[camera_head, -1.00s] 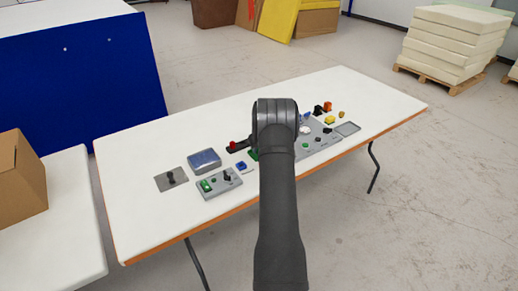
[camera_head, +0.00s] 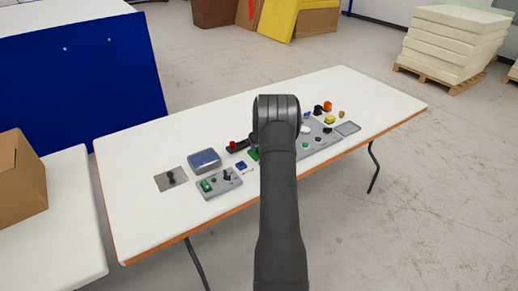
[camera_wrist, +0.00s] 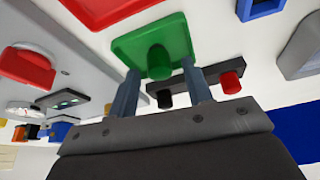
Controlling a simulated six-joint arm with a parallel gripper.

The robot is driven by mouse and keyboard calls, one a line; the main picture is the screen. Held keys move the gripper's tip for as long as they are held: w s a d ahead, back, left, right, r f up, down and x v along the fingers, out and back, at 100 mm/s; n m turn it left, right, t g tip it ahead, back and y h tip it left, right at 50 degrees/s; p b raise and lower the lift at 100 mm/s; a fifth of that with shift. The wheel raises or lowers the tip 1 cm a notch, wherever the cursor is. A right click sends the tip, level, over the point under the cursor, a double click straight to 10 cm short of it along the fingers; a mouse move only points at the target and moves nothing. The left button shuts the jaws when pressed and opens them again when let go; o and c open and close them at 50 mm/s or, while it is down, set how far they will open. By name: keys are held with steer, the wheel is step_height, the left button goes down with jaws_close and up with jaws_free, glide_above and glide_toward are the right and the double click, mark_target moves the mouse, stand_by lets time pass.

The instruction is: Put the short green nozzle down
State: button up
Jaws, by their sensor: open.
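The short green nozzle (camera_wrist: 159,63) shows in the wrist view as a short round green stub. It stands against a flat green plate (camera_wrist: 124,48), roughly midway between my fingertips. My gripper (camera_wrist: 162,69) is open, with one grey finger on each side of the nozzle and visible space between. In the head view my arm covers the gripper and the nozzle. Only a sliver of green (camera_head: 253,155) shows beside the arm there.
A black bar with a red knob (camera_wrist: 231,82) lies close by the fingers in the wrist view. A grey box with green and black controls (camera_head: 219,184), a blue-grey tray (camera_head: 204,161) and several small parts crowd the white table (camera_head: 140,150). Its left end is clear.

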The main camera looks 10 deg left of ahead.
steer(key=v, duration=1)
steer(key=shift+s+r, duration=0.15)
steer(key=x, duration=1.2)
steer(key=shift+d+r, duration=0.1)
